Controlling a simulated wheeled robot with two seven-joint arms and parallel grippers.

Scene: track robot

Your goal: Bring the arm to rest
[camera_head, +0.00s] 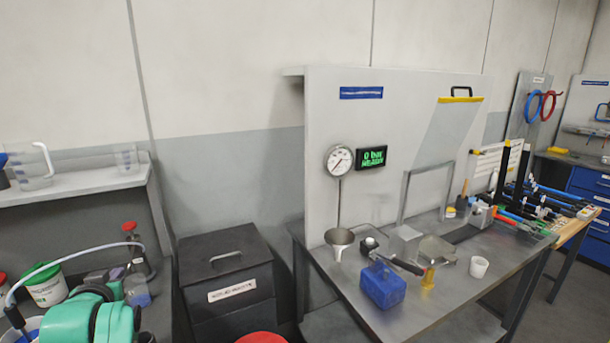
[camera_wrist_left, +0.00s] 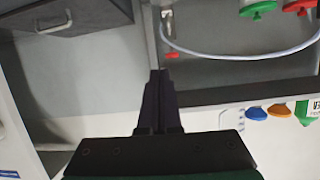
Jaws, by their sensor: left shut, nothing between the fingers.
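My left arm (camera_head: 85,315), with teal and black links, shows at the lower left of the head view, beside the bench on that side. In the left wrist view my left gripper (camera_wrist_left: 158,76) has its dark fingers together with nothing between them. Nothing visible touches the fingers. I cannot make out the fingertips clearly in the head view. My right arm and gripper are not in view.
A dark lidded bin (camera_head: 225,275) stands right of my arm. A white hose (camera_head: 60,257), a green-lidded tub (camera_head: 45,285) and bottles crowd the left bench. A steel table (camera_head: 430,305) at right holds a blue block (camera_head: 382,286), a funnel (camera_head: 339,240) and a white cup (camera_head: 479,266).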

